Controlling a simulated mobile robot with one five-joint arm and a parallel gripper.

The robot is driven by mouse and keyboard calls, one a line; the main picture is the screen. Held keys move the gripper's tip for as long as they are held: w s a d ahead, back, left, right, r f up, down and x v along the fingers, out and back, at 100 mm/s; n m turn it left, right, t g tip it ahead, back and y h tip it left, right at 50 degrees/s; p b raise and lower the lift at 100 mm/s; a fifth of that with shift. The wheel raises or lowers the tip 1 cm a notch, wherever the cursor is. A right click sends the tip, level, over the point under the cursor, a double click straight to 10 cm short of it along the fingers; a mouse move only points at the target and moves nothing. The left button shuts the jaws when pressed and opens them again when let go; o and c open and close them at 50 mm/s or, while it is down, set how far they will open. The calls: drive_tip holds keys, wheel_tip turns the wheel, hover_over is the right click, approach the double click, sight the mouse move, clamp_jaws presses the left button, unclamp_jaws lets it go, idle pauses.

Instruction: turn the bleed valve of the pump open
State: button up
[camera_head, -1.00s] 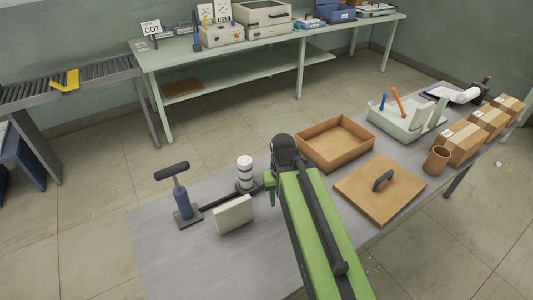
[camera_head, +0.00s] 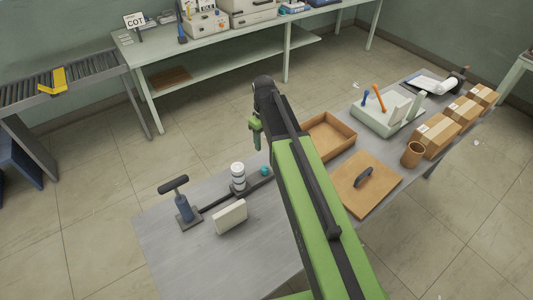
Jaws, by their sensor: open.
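The pump (camera_head: 184,207) stands on the grey table at the left, a blue cylinder with a black T-handle. A dark bar runs right from its foot to a white ringed cylinder (camera_head: 238,177). A small teal knob (camera_head: 264,171) sits at the bar's right end, perhaps the bleed valve; its turn position is too small to tell. My gripper (camera_head: 257,142) points down, appearing just above and slightly left of the knob in the picture, apart from it. It is open and empty. My green arm hides part of the table to the right of the knob.
A cream block (camera_head: 230,217) stands in front of the bar. A brown open tray (camera_head: 330,139) and a wooden board with a dark handle (camera_head: 365,184) lie to the right of my arm. A brown cup (camera_head: 413,154) and cardboard boxes (camera_head: 437,134) stand farther right. The table's front left is clear.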

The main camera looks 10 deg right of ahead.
sight(264, 167)
drive_tip(key=f+b, duration=0.5)
drive_tip(key=b, duration=0.1)
drive_tip(key=f+b, duration=1.2)
drive_tip(key=shift+w+f, duration=0.1)
drive_tip(key=shift+w, duration=0.2)
